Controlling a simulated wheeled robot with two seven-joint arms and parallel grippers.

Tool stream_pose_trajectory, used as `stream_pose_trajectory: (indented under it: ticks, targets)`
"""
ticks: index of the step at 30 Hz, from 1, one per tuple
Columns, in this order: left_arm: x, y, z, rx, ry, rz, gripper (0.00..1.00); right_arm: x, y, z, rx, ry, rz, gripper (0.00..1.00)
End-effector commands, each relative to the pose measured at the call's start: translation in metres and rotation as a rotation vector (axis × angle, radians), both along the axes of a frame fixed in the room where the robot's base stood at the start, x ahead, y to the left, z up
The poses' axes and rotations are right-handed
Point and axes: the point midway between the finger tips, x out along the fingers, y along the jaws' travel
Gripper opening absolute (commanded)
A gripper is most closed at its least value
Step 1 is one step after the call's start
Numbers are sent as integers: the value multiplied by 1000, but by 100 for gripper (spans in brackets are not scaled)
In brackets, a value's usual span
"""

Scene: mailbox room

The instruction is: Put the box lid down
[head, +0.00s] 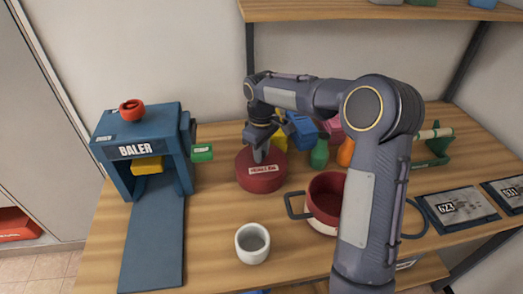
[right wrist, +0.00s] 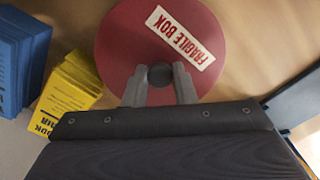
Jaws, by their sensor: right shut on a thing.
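The box lid (head: 250,178) is a round dark-red piece with a white FRAGILE BOX label. It is at the middle of the table, right of the baler. My right gripper (head: 262,150) comes down on it from above and is shut on its small dark knob. In the right wrist view the two fingers (right wrist: 160,80) stand on either side of the knob, and the lid (right wrist: 120,40) fills the top middle. I cannot tell whether the lid touches the table. An open red pot-like box (head: 322,215) with a dark handle stands right of the lid, partly behind my arm. My left gripper is not in view.
A blue baler (head: 112,170) stands at the left. A white cup (head: 252,243) stands in front of the lid. Yellow, blue, green and orange items (head: 319,153) stand close behind and right of it. The table between baler and cup is clear.

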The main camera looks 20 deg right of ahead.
Motion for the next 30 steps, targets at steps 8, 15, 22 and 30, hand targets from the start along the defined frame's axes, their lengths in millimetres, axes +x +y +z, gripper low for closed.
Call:
stream_pose_trajectory:
  ticks: [8,15,22,30]
  targets:
    - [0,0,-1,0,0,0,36,0,0,-2,-1,1,0,46]
    - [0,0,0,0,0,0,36,0,0,0,0,0,0,46]
    - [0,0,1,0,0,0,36,1,0,28,-1,-5,-1,46]
    - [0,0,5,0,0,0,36,1,0,87,0,-4,0,46]
